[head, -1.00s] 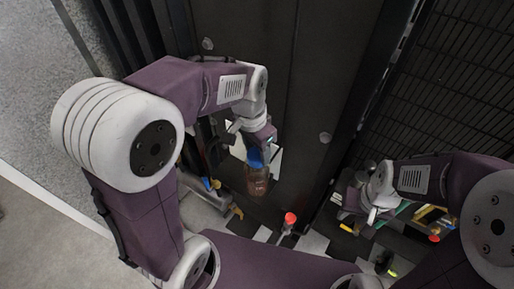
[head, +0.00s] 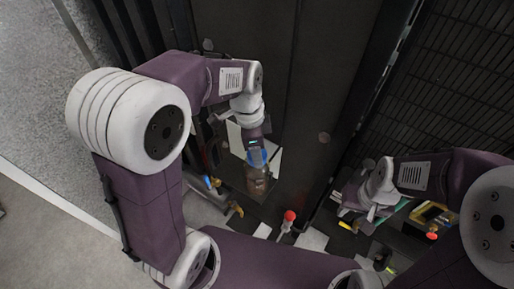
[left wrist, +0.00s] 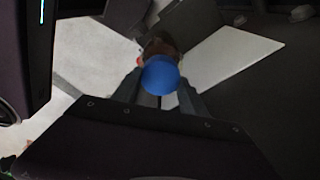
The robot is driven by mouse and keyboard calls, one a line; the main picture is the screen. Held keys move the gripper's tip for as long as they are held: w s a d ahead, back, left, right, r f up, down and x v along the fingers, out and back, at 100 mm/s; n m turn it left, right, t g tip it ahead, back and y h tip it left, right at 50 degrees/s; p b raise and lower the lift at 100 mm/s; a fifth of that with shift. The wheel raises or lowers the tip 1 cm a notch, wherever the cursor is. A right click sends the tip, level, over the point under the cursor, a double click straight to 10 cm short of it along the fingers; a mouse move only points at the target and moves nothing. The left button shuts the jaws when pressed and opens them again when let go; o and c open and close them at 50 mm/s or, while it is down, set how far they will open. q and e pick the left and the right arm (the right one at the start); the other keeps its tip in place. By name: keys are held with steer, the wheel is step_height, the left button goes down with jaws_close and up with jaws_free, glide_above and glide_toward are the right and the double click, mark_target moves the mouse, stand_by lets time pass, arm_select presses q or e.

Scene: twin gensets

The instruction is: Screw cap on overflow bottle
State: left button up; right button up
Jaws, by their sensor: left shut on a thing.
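The overflow bottle (head: 257,181) is a brownish see-through bottle standing upright below my left gripper in the head view. A blue cap (head: 257,158) sits at its top, between the fingers of my left gripper (head: 256,153), which is shut on it. In the left wrist view the cap (left wrist: 161,76) is round and blue between the dark fingers, and a brown part of the bottle (left wrist: 159,44) shows just behind it. I cannot tell whether the cap is seated on the thread. My right gripper (head: 373,209) is away at the right, apart from the bottle; its opening is unclear.
A red-topped item (head: 289,217) stands to the right of the bottle. A yellow-handled part (head: 238,210) is to its lower left. Tall dark panels (head: 300,60) rise behind. A yellow device (head: 433,214) lies near my right arm.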

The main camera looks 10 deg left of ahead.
arm_select(q)
steer(key=shift+m, duration=0.8)
steer(key=o, duration=1.5)
steer(key=shift+c, duration=0.4)
